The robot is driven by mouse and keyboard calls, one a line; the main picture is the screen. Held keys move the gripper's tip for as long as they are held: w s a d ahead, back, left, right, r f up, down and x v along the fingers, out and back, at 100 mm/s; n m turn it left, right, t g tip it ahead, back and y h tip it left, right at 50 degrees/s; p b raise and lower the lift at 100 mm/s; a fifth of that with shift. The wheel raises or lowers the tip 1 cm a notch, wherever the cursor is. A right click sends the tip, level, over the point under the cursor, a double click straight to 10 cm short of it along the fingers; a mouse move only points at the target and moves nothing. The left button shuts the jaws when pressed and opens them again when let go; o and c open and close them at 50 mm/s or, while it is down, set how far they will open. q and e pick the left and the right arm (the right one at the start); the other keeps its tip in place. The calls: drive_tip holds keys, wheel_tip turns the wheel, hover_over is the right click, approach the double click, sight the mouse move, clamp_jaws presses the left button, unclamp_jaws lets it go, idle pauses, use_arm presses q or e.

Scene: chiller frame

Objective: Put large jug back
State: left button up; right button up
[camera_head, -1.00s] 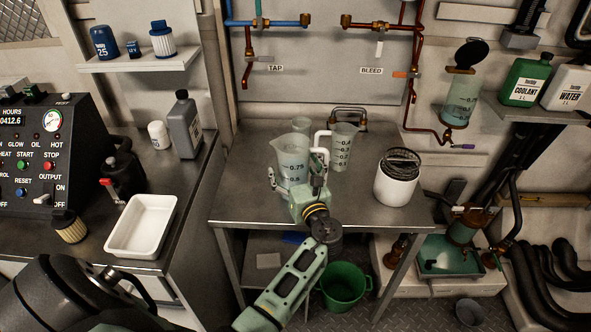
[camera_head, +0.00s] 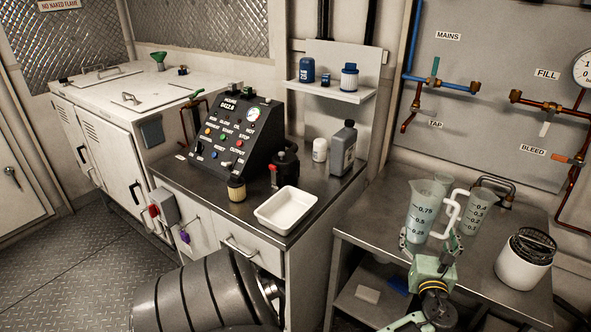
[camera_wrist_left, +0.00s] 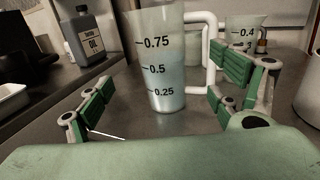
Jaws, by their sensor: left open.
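The large jug (camera_head: 424,212) is a clear, tapered measuring jug with a white handle, marked up to 0.75. It stands upright on the steel bench (camera_head: 480,262). In the left wrist view the jug (camera_wrist_left: 158,60) is straight ahead, its handle at the right, with what looks like pale liquid low inside. My left gripper (camera_head: 430,246) is on the near side of the jug, open. In the wrist view its green-padded fingers (camera_wrist_left: 163,92) are spread wide on either side of the jug, with gaps visible. My right gripper is out of view.
A smaller jug (camera_head: 476,211) stands close behind at the right, with another clear vessel (camera_head: 443,181) behind. A white tub (camera_head: 523,266) is on the bench's right. Left is a counter with a white tray (camera_head: 286,209), a grey oil bottle (camera_head: 343,150) and a control panel (camera_head: 236,137).

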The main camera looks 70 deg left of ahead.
use_arm(q)
drive_tip(key=d+f+n+t+h, duration=0.1)
drive_tip(key=d+n+t+h, duration=0.2)
drive_tip(key=d+n+h, duration=0.8)
drive_tip(key=s+d+f+n+g, duration=0.1)
drive_tip(key=s+d+f, duration=0.2)
drive_tip(key=f, duration=0.4)
drive_tip(key=s+d+f+n+g+h, duration=0.1)
drive_tip(key=s+d+f, duration=0.1)
drive_tip(key=f, duration=0.5)
drive_tip(key=s+d+f+n+g, duration=0.1)
drive_tip(key=s+d+f, duration=0.2)
drive_tip(key=f, duration=0.4)
drive_tip(key=s+d+f+n+g+h, duration=0.1)
drive_tip(key=s+f+n+g+h, duration=0.3)
drive_tip(key=s+f, duration=1.3)
drive_tip(key=s+f+n+g, duration=0.2)
drive_tip(key=s+f, duration=0.2)
drive_tip(key=s, duration=0.5)
drive_tip(key=s+f+n+g+y, duration=0.1)
drive_tip(key=s+f+g, duration=0.1)
drive_tip(key=s+f, duration=0.3)
drive_tip(key=s+f+n+g+y, duration=0.1)
drive_tip(key=s+f, duration=0.3)
drive_tip(key=s, duration=1)
drive_tip(key=shift+a+f+n+g, duration=0.25)
drive_tip(key=shift+a+n+g, duration=0.2)
drive_tip(key=shift+n+g, duration=0.3)
